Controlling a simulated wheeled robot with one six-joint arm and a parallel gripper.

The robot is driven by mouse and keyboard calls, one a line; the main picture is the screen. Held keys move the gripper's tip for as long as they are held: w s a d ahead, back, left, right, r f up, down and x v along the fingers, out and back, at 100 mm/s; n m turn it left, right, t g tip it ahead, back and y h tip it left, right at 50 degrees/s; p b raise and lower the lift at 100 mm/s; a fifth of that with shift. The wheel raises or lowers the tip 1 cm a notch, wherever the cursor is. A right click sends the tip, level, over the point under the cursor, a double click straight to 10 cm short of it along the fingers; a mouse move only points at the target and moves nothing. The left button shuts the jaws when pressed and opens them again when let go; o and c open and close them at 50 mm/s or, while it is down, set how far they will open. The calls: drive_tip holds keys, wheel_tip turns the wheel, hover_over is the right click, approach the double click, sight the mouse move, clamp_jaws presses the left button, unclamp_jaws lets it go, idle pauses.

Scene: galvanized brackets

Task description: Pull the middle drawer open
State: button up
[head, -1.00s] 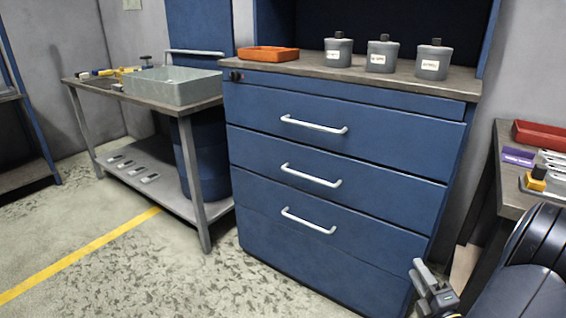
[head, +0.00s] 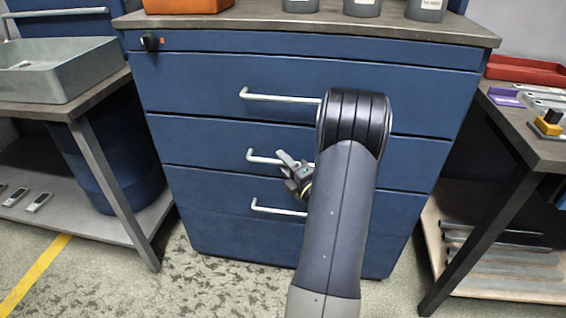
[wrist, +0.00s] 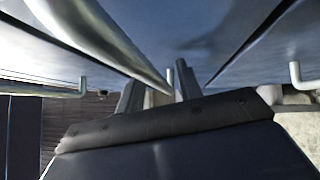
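The blue cabinet's middle drawer (head: 205,155) looks flush with the drawers above and below. Its pale bar handle (head: 262,157) shows at its left end; my arm hides the right part. My gripper (head: 287,163) is at this handle, in front of the drawer. In the wrist view, the handle (wrist: 112,45) runs from the upper left down to the gap between my two fingers (wrist: 158,90). The fingers stand apart, one on each side of the bar, and look open. Contact with the bar cannot be made out.
The top drawer handle (head: 275,98) and bottom drawer handle (head: 272,209) lie close above and below. A grey bench (head: 90,112) stands left, a dark table (head: 515,125) right. An orange tray (head: 185,5) and several canisters stand on the cabinet top. Floor is clear in front.

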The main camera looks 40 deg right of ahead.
drive_tip(key=shift+w+r, duration=0.1)
drive_tip(key=shift+w, duration=0.15)
drive_tip(key=shift+c, duration=0.5)
clamp_jaws()
